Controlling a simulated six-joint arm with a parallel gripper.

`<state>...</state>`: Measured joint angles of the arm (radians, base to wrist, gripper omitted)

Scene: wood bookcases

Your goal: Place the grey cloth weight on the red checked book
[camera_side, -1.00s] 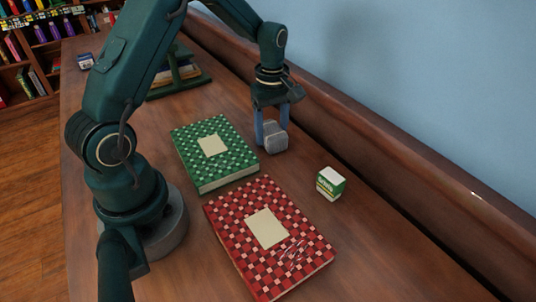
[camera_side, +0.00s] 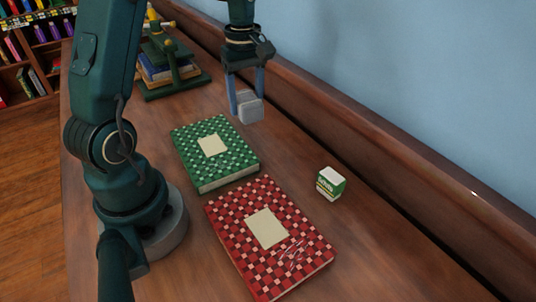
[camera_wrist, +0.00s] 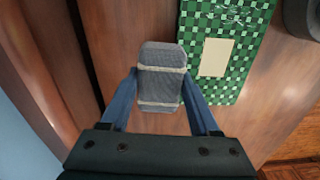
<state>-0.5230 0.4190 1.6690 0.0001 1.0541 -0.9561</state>
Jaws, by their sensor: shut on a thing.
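The grey cloth weight (camera_side: 249,107) is held between the blue fingers of my gripper (camera_side: 247,95), up off the table and beyond the far edge of the green checked book. In the wrist view the weight (camera_wrist: 161,80) shows two pale bands, and my gripper (camera_wrist: 160,95) has a finger on each side of it. The red checked book (camera_side: 304,247) lies flat on the table nearer the side camera, with a cream label and pale scratch-like marks near one corner. It is not in the wrist view.
The green checked book (camera_side: 188,146) lies between my base and the weight, beside the red book; it also shows in the wrist view (camera_wrist: 245,35). A small green and white box (camera_side: 330,183) stands right of the books. A green book press (camera_side: 172,70) stands behind. A raised wooden ledge (camera_side: 400,165) runs along the wall.

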